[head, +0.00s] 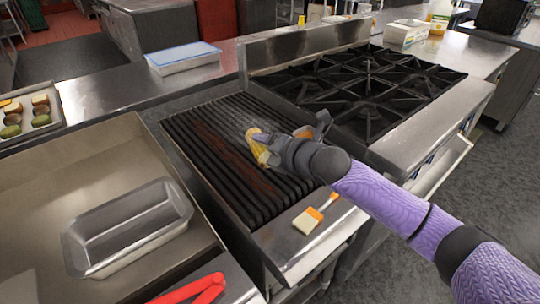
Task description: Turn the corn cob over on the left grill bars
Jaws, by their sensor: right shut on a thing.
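The yellow corn cob (258,150) is at the middle of the dark left grill bars (215,155). My right gripper (268,146) reaches in from the right and is shut on the corn cob. The gripper's dark body hides part of the cob's right side. I cannot tell whether the cob touches the bars. My left gripper is not in view.
A basting brush (308,220) lies on the grill's front ledge. Black burner grates (365,85) stand to the right. A metal loaf pan (125,228) sits on the left, with red tongs (195,290) at the bottom. A blue-lidded container (183,57) stands behind.

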